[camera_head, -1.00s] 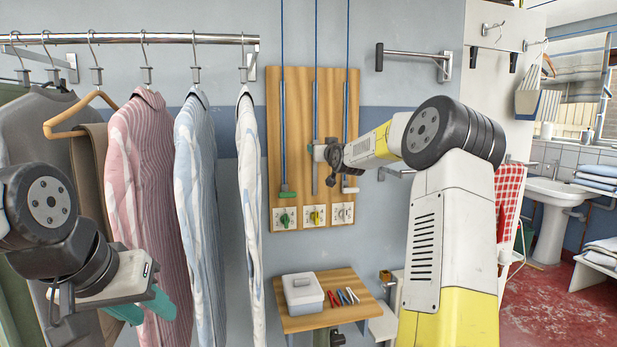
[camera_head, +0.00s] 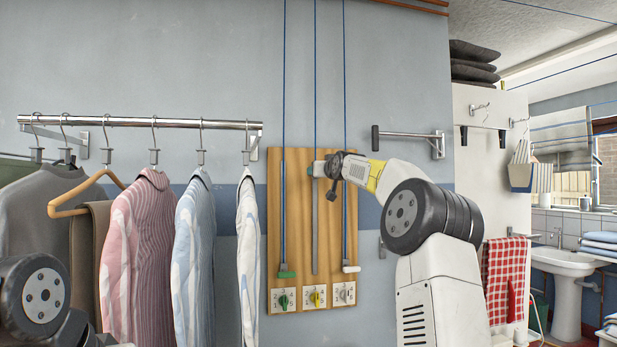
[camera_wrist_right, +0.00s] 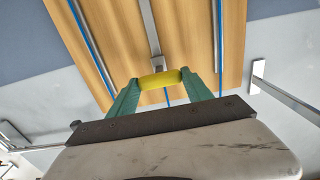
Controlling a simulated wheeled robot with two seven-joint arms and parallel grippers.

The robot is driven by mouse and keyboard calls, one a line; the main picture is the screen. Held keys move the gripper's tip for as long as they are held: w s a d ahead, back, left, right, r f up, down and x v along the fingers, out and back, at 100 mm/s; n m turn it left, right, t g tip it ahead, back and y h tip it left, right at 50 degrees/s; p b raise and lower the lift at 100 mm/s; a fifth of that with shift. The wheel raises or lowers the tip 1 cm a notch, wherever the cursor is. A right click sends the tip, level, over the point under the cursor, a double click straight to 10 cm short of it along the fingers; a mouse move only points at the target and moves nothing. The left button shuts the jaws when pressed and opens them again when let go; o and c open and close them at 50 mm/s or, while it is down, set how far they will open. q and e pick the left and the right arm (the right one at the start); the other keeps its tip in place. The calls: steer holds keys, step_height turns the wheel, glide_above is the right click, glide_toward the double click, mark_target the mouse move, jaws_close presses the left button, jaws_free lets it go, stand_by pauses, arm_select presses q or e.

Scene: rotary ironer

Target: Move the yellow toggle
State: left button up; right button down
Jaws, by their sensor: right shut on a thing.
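The yellow toggle (camera_wrist_right: 160,79) is a short yellow bar handle on the middle track of the wooden board. In the right wrist view it lies crosswise between the green fingertips of my right gripper (camera_head: 318,168), which is shut on it. In the head view the gripper is near the top of the wooden board (camera_head: 300,230) and hides the toggle. The middle metal track (camera_head: 315,235) shows bare below it. My left arm (camera_head: 40,300) shows at the lower left, with its fingers out of the picture.
A green handle (camera_head: 287,274) and a white handle (camera_head: 351,269) sit low on the side tracks. Below are switches, one with a yellow knob (camera_head: 315,298). Shirts hang on a rail (camera_head: 140,121) at left. A metal wall bracket (camera_head: 410,136) is at right.

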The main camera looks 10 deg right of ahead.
steer(key=shift+s+r, duration=0.1)
steer(key=shift+r, duration=0.35)
steer(key=c, duration=0.8)
jaws_free()
steer(key=o, duration=0.4)
steer(key=shift+c, duration=0.2)
steer(key=shift+f, duration=0.2)
steer(key=s, duration=0.7)
steer(key=shift+s+d, duration=0.15)
steer(key=shift+s, duration=0.15)
